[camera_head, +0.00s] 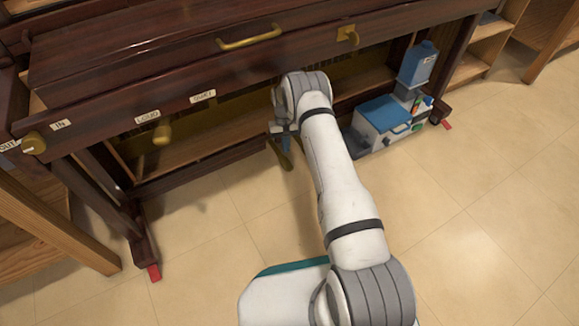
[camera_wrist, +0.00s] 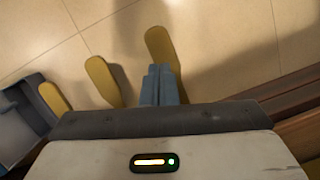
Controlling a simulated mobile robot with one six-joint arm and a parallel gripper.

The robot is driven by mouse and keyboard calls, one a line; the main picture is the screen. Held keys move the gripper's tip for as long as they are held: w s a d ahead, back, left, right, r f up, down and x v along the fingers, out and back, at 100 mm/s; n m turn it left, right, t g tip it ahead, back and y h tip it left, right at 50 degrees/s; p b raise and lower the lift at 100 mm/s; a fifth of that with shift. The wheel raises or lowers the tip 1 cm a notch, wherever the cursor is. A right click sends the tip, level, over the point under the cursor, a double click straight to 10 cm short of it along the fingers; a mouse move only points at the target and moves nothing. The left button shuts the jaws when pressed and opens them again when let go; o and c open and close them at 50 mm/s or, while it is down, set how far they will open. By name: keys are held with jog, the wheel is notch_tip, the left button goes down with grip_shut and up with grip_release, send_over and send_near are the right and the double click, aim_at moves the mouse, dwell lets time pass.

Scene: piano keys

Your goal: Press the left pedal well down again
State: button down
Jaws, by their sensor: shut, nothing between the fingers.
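Three brass pedals stick out low under the piano. In the wrist view, where left and right appear swapped against the head view, the left pedal (camera_wrist: 159,46) is the rightmost, the middle pedal (camera_wrist: 102,80) is beside it and the third pedal (camera_wrist: 55,98) is at the left. My gripper (camera_wrist: 160,72) is shut and empty. Its fingers overlap the inner part of the left pedal in the picture; I cannot tell whether they touch it or whether it is down. In the head view my gripper (camera_head: 286,158) hangs below the keyboard, and my arm hides most of the pedals.
The dark wooden piano (camera_head: 150,70) has brass knobs and labels along its front. A blue and white box (camera_head: 388,118) with a blue container (camera_head: 417,64) stands right of my arm. The tiled floor (camera_head: 470,220) in front is clear.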

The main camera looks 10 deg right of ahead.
aim_at(287, 163)
jog(key=shift+b+x, duration=0.45)
jog(key=shift+x, duration=2.7)
jog(key=shift+s, duration=0.1)
jog(key=shift+w+x, duration=0.15)
jog(key=shift+x, duration=0.55)
jog(key=shift+w+x, duration=0.2)
jog(key=shift+x, duration=0.5)
jog(key=shift+w+r, duration=0.2)
jog(key=shift+w, duration=0.6)
jog(key=shift+w+r, duration=0.2)
jog(key=shift+w, duration=0.55)
jog(key=p+v, duration=0.2)
jog(key=v, duration=0.6)
jog(key=shift+p, duration=0.3)
